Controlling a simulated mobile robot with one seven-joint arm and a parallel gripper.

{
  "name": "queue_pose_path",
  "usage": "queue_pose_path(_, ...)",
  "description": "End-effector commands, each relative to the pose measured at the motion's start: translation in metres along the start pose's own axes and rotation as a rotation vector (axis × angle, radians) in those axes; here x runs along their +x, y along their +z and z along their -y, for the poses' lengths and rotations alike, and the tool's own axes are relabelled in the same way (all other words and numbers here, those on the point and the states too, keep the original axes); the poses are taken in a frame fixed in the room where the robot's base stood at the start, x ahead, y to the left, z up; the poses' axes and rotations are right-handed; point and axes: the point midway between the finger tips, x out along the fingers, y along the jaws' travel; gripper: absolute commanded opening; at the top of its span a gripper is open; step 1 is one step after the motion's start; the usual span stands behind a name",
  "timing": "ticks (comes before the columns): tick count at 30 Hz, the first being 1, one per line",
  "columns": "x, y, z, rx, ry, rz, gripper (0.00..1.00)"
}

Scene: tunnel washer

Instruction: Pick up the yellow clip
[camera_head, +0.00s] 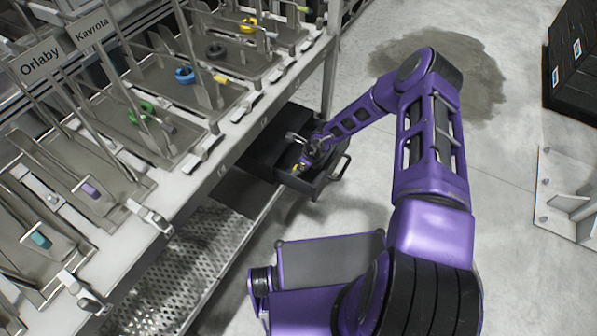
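My gripper (303,163) is low in an open black drawer (325,180) under the bench. A small yellow spot, perhaps a yellow clip (296,169), shows right at the gripper's tip. It is too small to tell its shape or whether the fingers touch it. The fingers are too small and partly hidden by the wrist to tell open from shut. Another yellow, ring-like item (248,25) lies on a bench tray at the top, well away from my gripper. A small yellow piece (220,79) lies beside a blue ring-like item (185,74).
The bench (235,130) carries a row of metal trays with upright rods. A green item (140,112), a purple one (91,190) and a teal one (40,240) lie on them. A perforated shelf (185,260) is below. Open floor (500,110) lies right; black crates (570,60) stand far right.

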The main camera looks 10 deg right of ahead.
Motion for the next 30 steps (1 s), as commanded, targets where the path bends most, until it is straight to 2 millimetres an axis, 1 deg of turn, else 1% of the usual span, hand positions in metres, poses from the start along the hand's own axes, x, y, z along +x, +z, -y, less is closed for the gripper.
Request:
queue_pose_path(3, -0.0006, 0.0000, 0.0003, 0.000, 0.000, 0.000, 0.75)
queue_pose_path(4, -0.0006, 0.0001, 0.0004, 0.000, -0.001, 0.000, 0.71)
queue_pose_path(8, -0.0008, 0.0000, 0.0004, 0.000, -0.001, 0.000, 0.48)
queue_pose_path(9, -0.0008, 0.0000, 0.0004, 0.000, -0.001, 0.000, 0.41)
queue_pose_path(11, -0.0008, 0.0000, 0.0004, 0.000, -0.001, 0.000, 0.30)
queue_pose_path(12, -0.0008, 0.0000, 0.0004, 0.000, -0.001, 0.000, 0.23)
queue_pose_path(14, -0.0009, 0.0000, 0.0004, 0.000, -0.001, 0.000, 0.12)
queue_pose_path(15, -0.0009, 0.0000, 0.0005, 0.000, -0.001, 0.000, 0.05)
queue_pose_path(16, -0.0009, 0.0001, 0.0005, 0.000, -0.001, 0.000, 0.00)
queue_pose_path(26, -0.0016, 0.0003, 0.0009, 0.000, -0.001, 0.000, 0.00)
queue_pose_path(30, -0.0067, 0.0018, 0.0040, 0.002, -0.003, 0.002, 0.00)
